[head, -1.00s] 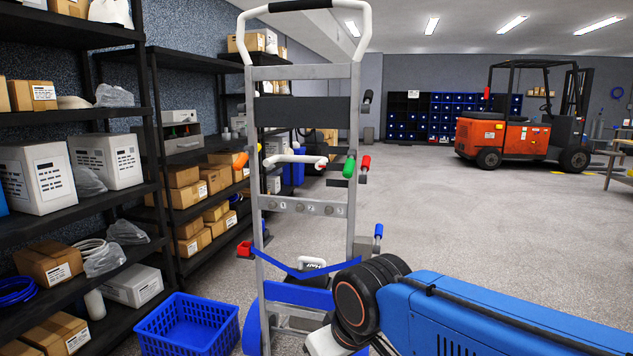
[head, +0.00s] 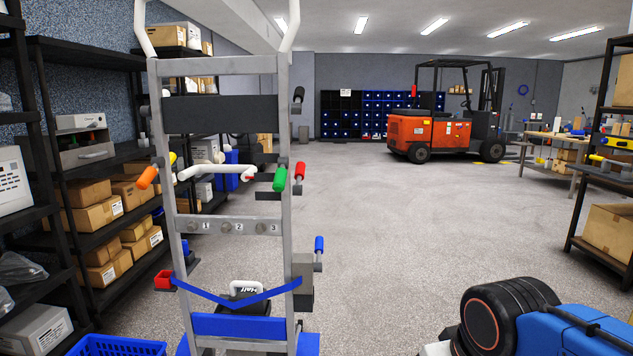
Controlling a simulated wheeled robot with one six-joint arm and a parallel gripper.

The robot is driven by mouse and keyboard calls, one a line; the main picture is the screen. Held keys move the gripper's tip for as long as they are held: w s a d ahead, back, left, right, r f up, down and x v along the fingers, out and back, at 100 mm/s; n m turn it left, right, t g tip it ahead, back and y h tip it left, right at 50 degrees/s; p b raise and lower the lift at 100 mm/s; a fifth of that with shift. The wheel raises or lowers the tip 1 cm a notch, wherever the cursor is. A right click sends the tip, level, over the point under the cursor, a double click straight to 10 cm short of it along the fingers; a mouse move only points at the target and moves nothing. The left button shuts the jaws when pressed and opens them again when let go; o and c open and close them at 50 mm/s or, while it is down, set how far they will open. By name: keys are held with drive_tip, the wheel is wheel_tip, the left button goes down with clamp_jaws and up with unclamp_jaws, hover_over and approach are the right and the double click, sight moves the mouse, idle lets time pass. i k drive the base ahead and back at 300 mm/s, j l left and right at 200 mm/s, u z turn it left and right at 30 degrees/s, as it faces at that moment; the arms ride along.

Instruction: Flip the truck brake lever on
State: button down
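A grey upright hand truck (head: 285,150) with white handles stands left of centre. Several coloured grips sit on its frame: orange (head: 148,178) and yellow on the left, green (head: 280,179) and red (head: 300,172) on the right, and a blue one (head: 319,245) pointing up lower on the right. A black grip (head: 298,95) is higher up. A white handle with a black body (head: 247,288), lettered like "Halt", sits low behind a blue strap. I cannot tell which is the brake lever. My gripper is out of view; only my blue arm shows at lower right.
Black shelves with boxes (head: 95,215) line the left, with a blue basket (head: 115,345) on the floor. An orange forklift (head: 430,130) stands at the back right. Another shelf (head: 610,225) is at the right edge. The floor between is open.

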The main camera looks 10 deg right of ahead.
sight(299, 167)
drive_tip(key=i+l+z, duration=0.15)
drive_tip(key=i+z, duration=0.35)
drive_tip(key=i, duration=0.15)
drive_tip(key=i+j+z, duration=0.1)
drive_tip(key=i+z, duration=0.35)
drive_tip(key=i, duration=0.15)
drive_tip(key=i+l+z, duration=0.1)
drive_tip(key=i, duration=0.8)
drive_tip(key=i+l, duration=0.1)
drive_tip(key=i, duration=0.75)
drive_tip(key=i+u, duration=0.2)
drive_tip(key=u, duration=0.25)
drive_tip(key=i+l+u, duration=0.1)
drive_tip(key=u, duration=0.4)
drive_tip(key=i+l+u, duration=0.2)
drive_tip(key=u, duration=2.45)
